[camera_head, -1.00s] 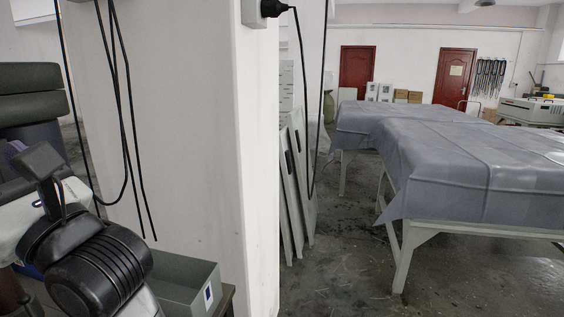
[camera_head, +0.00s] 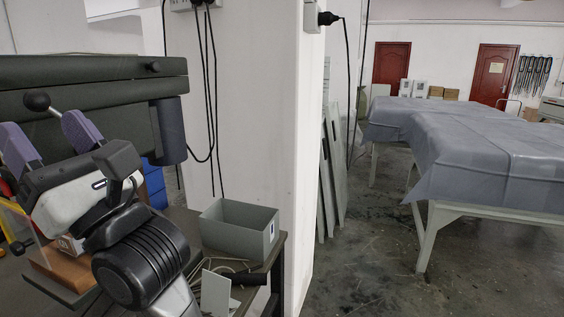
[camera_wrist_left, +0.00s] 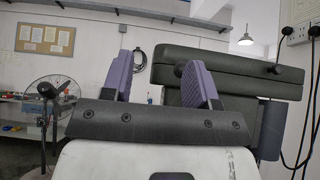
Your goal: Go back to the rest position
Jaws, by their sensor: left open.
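My left gripper (camera_head: 48,142) is at the left of the head view, with two purple fingers spread apart and nothing between them. In the left wrist view the same fingers (camera_wrist_left: 160,78) stand apart, with a dark machine (camera_wrist_left: 232,72) behind them. The machine also shows in the head view (camera_head: 100,75) as a dark green, box-like body with a black ball-ended knob beside the gripper. My right gripper is not in view.
A grey open box (camera_head: 238,238) stands on a dark workbench (camera_head: 262,268) right of my left arm. A white pillar (camera_head: 258,120) with hanging cables rises behind it. Tables with grey covers (camera_head: 490,150) stand at the right. A fan (camera_wrist_left: 45,105) shows in the wrist view.

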